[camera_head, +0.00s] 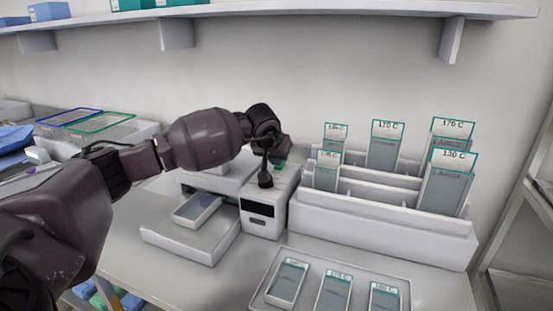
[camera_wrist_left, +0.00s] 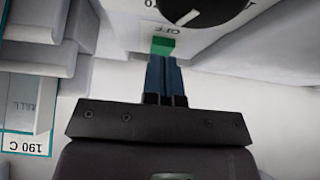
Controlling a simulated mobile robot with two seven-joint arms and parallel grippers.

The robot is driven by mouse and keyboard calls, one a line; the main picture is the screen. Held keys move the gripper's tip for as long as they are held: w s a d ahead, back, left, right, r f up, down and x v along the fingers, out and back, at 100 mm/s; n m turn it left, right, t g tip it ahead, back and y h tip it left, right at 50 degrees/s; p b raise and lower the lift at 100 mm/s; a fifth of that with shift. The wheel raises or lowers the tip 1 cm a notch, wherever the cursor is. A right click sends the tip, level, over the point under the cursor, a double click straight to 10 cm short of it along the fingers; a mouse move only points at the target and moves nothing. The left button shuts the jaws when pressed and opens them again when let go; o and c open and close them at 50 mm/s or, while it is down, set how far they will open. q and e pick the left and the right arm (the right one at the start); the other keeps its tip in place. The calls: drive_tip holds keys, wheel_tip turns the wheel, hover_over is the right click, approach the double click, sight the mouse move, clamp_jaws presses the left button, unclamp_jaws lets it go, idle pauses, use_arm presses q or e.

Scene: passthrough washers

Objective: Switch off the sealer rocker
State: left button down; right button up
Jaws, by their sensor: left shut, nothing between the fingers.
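The sealer (camera_head: 264,212) is a white box with a dark front panel, standing in the middle of the bench in the head view. Its green rocker (camera_wrist_left: 162,46) shows in the left wrist view, beside a printed OFF label. A small green patch, likely the rocker, shows on the sealer's top in the head view. My left gripper (camera_wrist_left: 165,60) is shut and empty. Its fingertips are right at the rocker's edge; I cannot tell whether they touch. In the head view my left wrist hides part of the sealer's top and the fingertips are hard to make out.
A black knob (camera_wrist_left: 205,6) with a white pointer sits close to the rocker. A white rack (camera_head: 385,225) of labelled pouches stands right of the sealer. A tray (camera_head: 262,299) of pouches lies in front. Another pouch (camera_head: 197,208) lies on a white platform at left.

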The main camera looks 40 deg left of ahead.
use_arm(q)
drive_tip(key=r, duration=0.1)
drive_tip(key=r+p, duration=0.1)
drive_tip(key=r, duration=0.1)
drive_tip(key=r+p, duration=0.1)
drive_tip(key=shift+s+d+r, duration=0.1)
drive_tip(key=shift+s+r, duration=0.2)
drive_tip(key=shift+s, duration=0.1)
drive_tip(key=s+d+r, duration=0.2)
drive_tip(key=s+r, duration=0.3)
drive_tip(key=s, duration=0.3)
use_arm(e)
drive_tip(key=shift+w+r, duration=0.1)
drive_tip(key=shift+r, duration=0.65)
use_arm(q)
drive_tip(key=shift+f, duration=0.1)
